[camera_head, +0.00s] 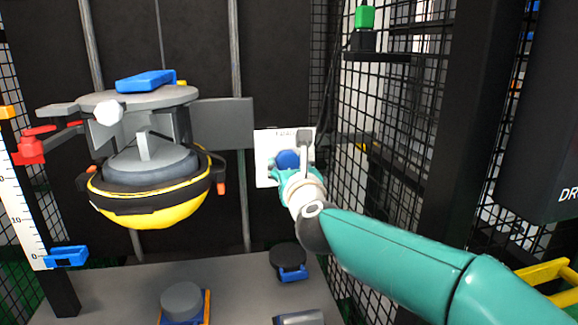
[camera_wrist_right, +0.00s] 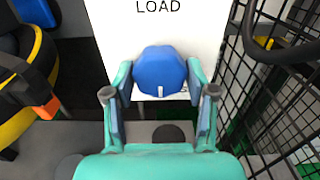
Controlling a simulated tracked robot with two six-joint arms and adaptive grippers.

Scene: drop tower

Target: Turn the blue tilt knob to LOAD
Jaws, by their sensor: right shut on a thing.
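The blue tilt knob (camera_head: 287,159) is on a white panel (camera_head: 264,144) at the back, right of the hanging yellow-and-grey capsule. In the right wrist view the knob (camera_wrist_right: 160,72) is a rounded blue shape, with the word LOAD on the panel (camera_wrist_right: 205,30) above it. My right gripper (camera_head: 285,168) is at the panel, its fingers on both sides of the knob. The right wrist view shows the gripper (camera_wrist_right: 160,85) shut on the knob. My left gripper is not in view.
The capsule (camera_head: 150,208) hangs left of the panel. A red valve-like part (camera_head: 30,148) and a scale (camera_head: 20,220) are at the far left. Black mesh (camera_head: 385,130) stands close on the right. Several small items rest on the grey surface (camera_head: 232,285) below.

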